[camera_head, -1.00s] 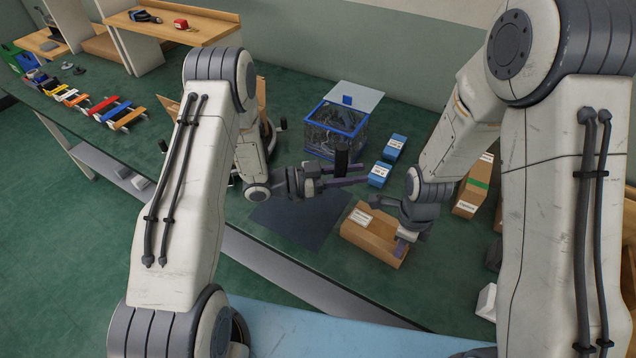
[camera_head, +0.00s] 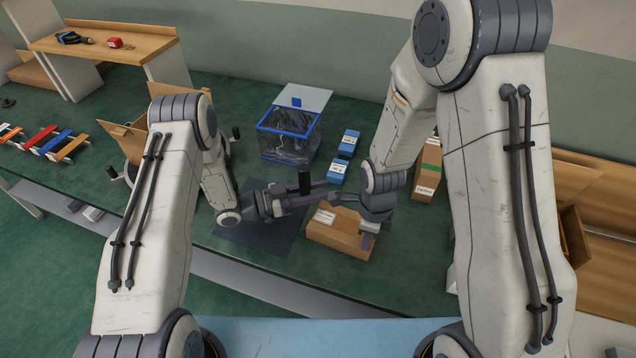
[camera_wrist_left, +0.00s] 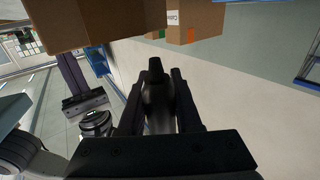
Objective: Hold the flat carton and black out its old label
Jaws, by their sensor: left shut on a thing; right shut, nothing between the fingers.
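The flat brown carton (camera_head: 338,240) lies on the green worktop, with a white label (camera_head: 324,216) at the left of its top. My left gripper (camera_head: 310,195) is shut on a black marker (camera_head: 305,180), upright just behind and above the label. The left wrist view shows the black marker (camera_wrist_left: 155,92) between the fingers, and a brown carton face (camera_wrist_left: 110,22) at top left. I cannot tell whether the marker touches the carton. My right gripper (camera_head: 368,241) is shut and empty at the carton's right side; its fingertips seem close to or against it, but contact is unclear.
A dark mat (camera_head: 262,228) lies left of the carton. Behind stand a blue-rimmed bin (camera_head: 290,135) and two blue boxes (camera_head: 348,143). Taller brown cartons (camera_head: 428,172) stand to the right. Coloured-topped pieces (camera_head: 45,139) line the left of the worktop.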

